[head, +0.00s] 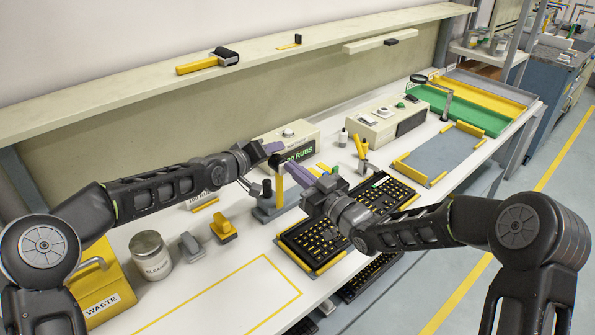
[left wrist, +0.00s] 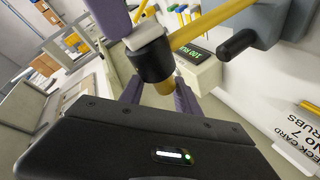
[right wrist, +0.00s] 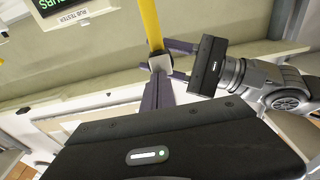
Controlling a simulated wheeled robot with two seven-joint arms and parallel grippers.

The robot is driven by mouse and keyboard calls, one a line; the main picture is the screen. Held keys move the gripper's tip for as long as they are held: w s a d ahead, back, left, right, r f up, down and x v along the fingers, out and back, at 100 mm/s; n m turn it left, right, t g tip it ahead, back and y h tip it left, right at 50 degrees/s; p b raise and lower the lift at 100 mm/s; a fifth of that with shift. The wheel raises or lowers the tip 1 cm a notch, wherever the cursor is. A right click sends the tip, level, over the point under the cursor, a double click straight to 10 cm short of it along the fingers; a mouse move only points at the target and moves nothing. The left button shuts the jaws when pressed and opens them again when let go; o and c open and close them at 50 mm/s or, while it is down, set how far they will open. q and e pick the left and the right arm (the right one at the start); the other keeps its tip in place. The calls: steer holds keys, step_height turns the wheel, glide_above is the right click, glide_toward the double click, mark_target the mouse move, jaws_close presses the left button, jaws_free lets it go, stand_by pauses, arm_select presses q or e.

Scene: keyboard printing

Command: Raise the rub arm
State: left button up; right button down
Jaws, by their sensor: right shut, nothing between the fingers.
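The rub tester's grey base (head: 287,192) stands mid-bench behind the black keyboard (head: 335,226). In the left wrist view, the yellow rub arm (left wrist: 212,24) runs from the grey body to a pale block and black cylindrical head (left wrist: 155,61). My left gripper (head: 268,150) is open, its purple fingers apart on either side of the head's end; contact is unclear. My right gripper (head: 289,165) is shut and empty, its fingertips close by the pale block (right wrist: 160,62) on the arm in the right wrist view. The arm is mostly hidden in the head view.
A counter box (head: 300,141) reading 100 RUBS stands behind. A cleaner jar (head: 150,256), yellow waste bin (head: 100,285) and yellow-handled block (head: 223,229) are at left. A magnifier (head: 447,98) and trays are at right. The front-left bench area outlined in yellow is clear.

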arm_select(q)
steer(key=v, duration=1)
steer(key=shift+a, duration=0.25)
arm_select(e)
steer(key=shift+w+a, duration=0.15)
arm_select(q)
steer(key=shift+s+f, duration=0.1)
